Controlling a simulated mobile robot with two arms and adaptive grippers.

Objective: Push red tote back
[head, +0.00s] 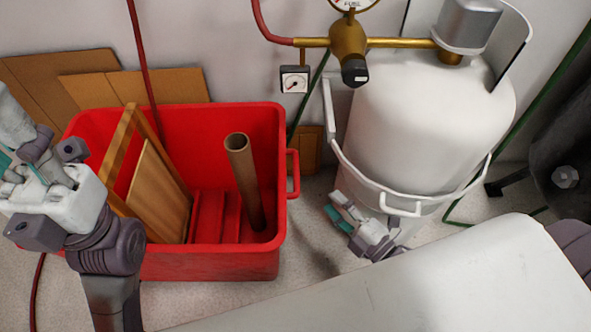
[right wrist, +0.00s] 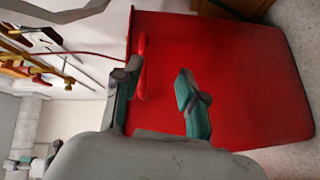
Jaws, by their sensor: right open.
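The red tote (head: 210,262) stands upright on the floor, left of the middle in the head view, with a handle (head: 293,174) on its right end. It holds wooden boards, a frame and a cardboard tube. My right gripper (head: 338,212) is open and empty, right of the tote, with a gap of floor between them in the head view. In the right wrist view, the tote's red wall (right wrist: 235,85) and handle (right wrist: 141,65) lie beyond the open fingers (right wrist: 158,72). My left gripper (head: 30,165) is at the left edge, in front of the tote's left side; its finger gap is unclear.
A white tank (head: 425,125) with a guard ring stands close to the right gripper. A brass valve (head: 348,42) with gauges and hoses is above. Cardboard sheets (head: 55,75) lean on the wall behind the tote. Some bare floor (head: 315,245) lies between tote and tank.

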